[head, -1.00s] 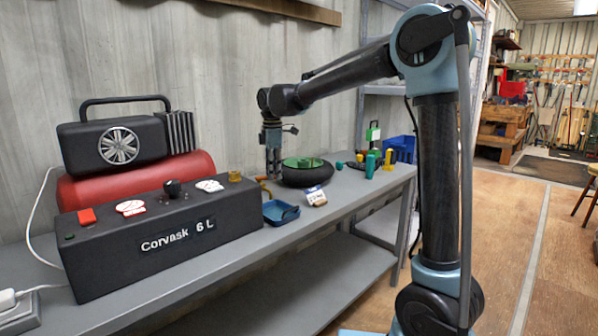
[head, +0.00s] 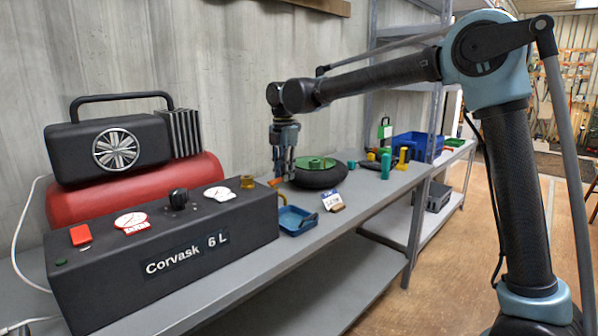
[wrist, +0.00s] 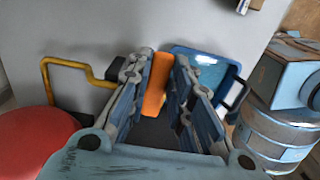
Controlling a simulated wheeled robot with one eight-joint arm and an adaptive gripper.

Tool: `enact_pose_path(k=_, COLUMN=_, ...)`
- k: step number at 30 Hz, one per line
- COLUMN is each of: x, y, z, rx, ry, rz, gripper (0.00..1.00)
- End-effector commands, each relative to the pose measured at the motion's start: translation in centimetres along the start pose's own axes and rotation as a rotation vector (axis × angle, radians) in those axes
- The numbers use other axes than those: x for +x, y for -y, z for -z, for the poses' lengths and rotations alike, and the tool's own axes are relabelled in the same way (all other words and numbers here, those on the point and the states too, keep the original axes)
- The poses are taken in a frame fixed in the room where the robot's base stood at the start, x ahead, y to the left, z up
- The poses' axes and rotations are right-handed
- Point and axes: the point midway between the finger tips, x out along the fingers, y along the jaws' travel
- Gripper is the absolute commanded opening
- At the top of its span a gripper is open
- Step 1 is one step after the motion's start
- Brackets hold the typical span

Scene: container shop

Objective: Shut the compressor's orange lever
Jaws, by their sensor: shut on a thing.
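The compressor has a black front box (head: 110,275) marked "Corvask 6 L", a red tank (head: 62,203) and a black motor housing with a fan grille. Its orange lever (head: 276,183) is at the right end of the box, beside a brass fitting (head: 248,182). My gripper (head: 284,178) points down over the lever. In the wrist view the orange lever (wrist: 156,85) stands between my gripper's fingers (wrist: 162,66), which are shut on it. A yellow bent pipe (wrist: 78,64) shows to its left. The lever's lower end is hidden.
A blue tray (head: 297,221) lies right beside the lever, and a small tagged item (head: 333,202) is near the bench edge. A black ring with a green centre (head: 316,175) sits behind. Several green and yellow pieces (head: 385,166) stand farther right on the grey bench.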

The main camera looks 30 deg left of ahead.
Motion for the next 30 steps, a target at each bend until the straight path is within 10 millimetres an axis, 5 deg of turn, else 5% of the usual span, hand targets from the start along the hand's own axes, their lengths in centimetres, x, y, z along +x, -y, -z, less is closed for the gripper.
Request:
enact_pose_path(k=17, x=-0.1, y=-0.7, z=0.5, rx=-0.030, ry=0.006, rz=-0.006, gripper=0.00)
enact_pose_path(k=18, x=-0.1, y=-0.7, z=0.5, rx=-0.030, ry=0.006, rz=-0.006, gripper=0.27)
enact_pose_path(k=20, x=-0.1, y=-0.7, z=0.6, rx=-0.031, ry=0.005, rz=-0.006, gripper=0.40)
enact_pose_path(k=30, x=-0.1, y=-0.6, z=0.9, rx=-0.034, ry=0.002, rz=-0.003, gripper=0.40)
